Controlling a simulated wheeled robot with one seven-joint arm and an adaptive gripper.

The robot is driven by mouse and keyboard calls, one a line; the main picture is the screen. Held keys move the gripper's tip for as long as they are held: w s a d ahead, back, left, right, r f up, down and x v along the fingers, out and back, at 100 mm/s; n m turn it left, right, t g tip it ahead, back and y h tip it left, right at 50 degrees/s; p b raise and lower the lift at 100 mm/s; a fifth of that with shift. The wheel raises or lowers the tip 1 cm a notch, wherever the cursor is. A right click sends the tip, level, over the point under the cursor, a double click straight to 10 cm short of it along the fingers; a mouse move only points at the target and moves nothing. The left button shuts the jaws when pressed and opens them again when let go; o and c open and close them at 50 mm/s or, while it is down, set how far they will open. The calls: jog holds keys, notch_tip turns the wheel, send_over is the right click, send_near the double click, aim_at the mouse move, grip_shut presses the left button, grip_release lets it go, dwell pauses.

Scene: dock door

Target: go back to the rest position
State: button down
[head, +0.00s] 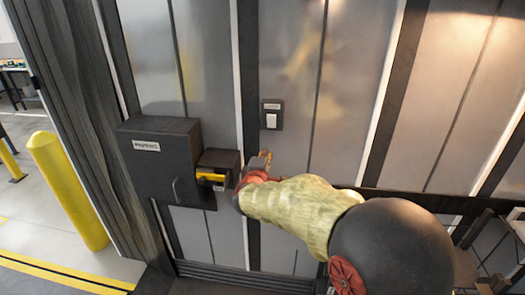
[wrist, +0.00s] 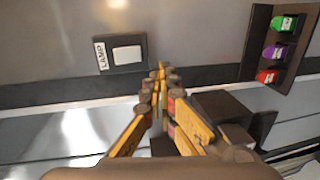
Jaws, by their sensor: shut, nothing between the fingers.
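My gripper (head: 264,160) is in front of the grey panelled wall, at the end of my pale yellow arm. In the wrist view its yellow fingers (wrist: 160,72) come together at the tips, with nothing seen between them. A white rocker switch on a dark plate (head: 271,115) is just above the gripper in the head view. In the wrist view the switch plate (wrist: 120,54), labelled LAMP, is to the left of the fingertips. I cannot tell whether the fingers touch anything.
A dark labelled box (head: 160,160) juts from the wall left of my gripper, with a yellow handle (head: 210,177) beside it. A dark panel with green, purple and red pieces (wrist: 260,45) is at the right. A yellow post (head: 68,190) stands on open floor at far left.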

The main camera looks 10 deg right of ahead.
jog(key=s+d+f+m+g+h+b, duration=0.1)
jog(key=s+d+f+m+g, duration=0.35)
jog(key=s, duration=0.65)
jog(key=s+d+f+m+g+h+b, duration=0.1)
jog(key=s+d+f+m+g, duration=0.1)
jog(key=s+d+f+g, duration=0.65)
jog(key=s+a+m+t+y+b, duration=0.1)
jog(key=s+a+m+y+b, duration=0.2)
jog(key=s, duration=1)
jog(key=s+a+m+t+y+b, duration=0.2)
jog(key=s+a+m+y+b, duration=0.2)
jog(key=s, duration=0.9)
jog(key=shift+a+m+b, duration=0.4)
jog(key=shift+m+b, duration=0.05)
jog(key=shift+b, duration=0.6)
jog(key=shift+d+r, duration=0.1)
jog(key=shift+d, duration=0.05)
